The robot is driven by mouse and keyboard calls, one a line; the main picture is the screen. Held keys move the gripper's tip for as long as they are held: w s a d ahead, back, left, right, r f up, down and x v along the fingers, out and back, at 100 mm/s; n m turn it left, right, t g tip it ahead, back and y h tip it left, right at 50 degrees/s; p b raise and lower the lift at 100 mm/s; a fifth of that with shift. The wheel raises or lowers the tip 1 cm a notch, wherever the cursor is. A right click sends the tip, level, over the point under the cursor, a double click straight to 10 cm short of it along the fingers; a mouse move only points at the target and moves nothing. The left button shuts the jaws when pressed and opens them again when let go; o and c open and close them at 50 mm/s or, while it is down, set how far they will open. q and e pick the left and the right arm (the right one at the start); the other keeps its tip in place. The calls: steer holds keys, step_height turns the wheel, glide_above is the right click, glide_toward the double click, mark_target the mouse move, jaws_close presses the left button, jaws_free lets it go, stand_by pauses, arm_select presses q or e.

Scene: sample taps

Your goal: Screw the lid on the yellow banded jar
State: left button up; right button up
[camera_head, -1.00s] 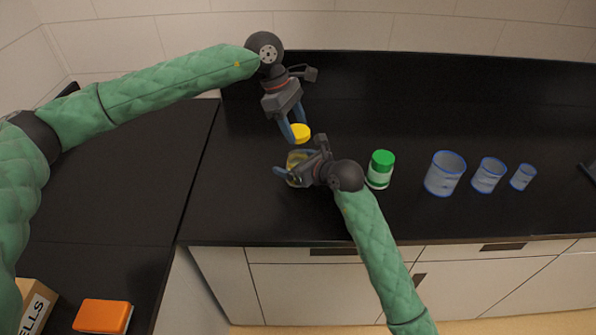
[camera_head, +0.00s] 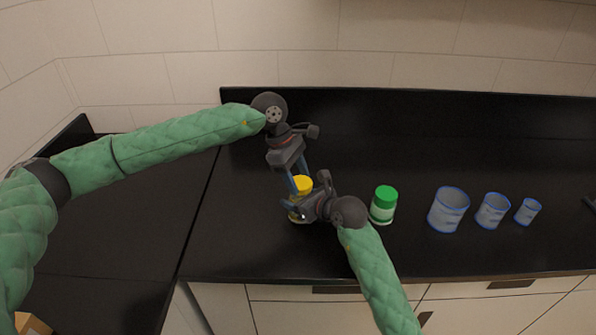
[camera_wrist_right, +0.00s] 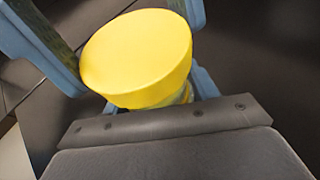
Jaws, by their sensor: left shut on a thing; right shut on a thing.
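The yellow lid (camera_head: 303,183) is between the fingers of my left gripper (camera_head: 298,184), which is shut on it from above. The yellow banded jar (camera_head: 294,217) stands on the black counter just below the lid, mostly hidden by my right gripper (camera_head: 296,208). My right gripper is shut around the jar from the right. In the right wrist view the lid (camera_wrist_right: 140,55) is large and covers most of the jar (camera_wrist_right: 187,94), with blue fingers on both sides. The lid is over the jar's top; I cannot tell whether it is seated.
A white jar with a green lid (camera_head: 384,204) stands just right of my right gripper. Three blue-rimmed glass beakers (camera_head: 448,211) stand in a row farther right. The black counter (camera_head: 250,240) is clear in front and to the left. A wall rises behind.

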mark_target(300, 180)
stand_by(0.5)
arm_select(q)
steer(key=shift+f, duration=0.9)
steer(key=shift+c, duration=0.3)
steer(key=shift+s, duration=0.1)
steer(key=shift+d, duration=0.1)
steer(key=shift+s+d+f, duration=0.1)
steer(key=shift+s+f, duration=0.05)
steer(key=shift+f, duration=0.45)
arm_select(e)
jaws_close()
arm_select(q)
steer(key=m, duration=0.2)
steer(key=m+g+y, duration=0.1)
steer(key=m, duration=0.2)
steer(key=shift+w+d+m+g, duration=0.2)
steer(key=shift+m+g, duration=0.1)
steer(key=m+y, duration=0.1)
steer(key=m, duration=0.3)
steer(key=shift+g+y, duration=0.4)
arm_select(e)
steer(key=shift+w, duration=0.1)
arm_select(q)
steer(key=shift+r, duration=0.1)
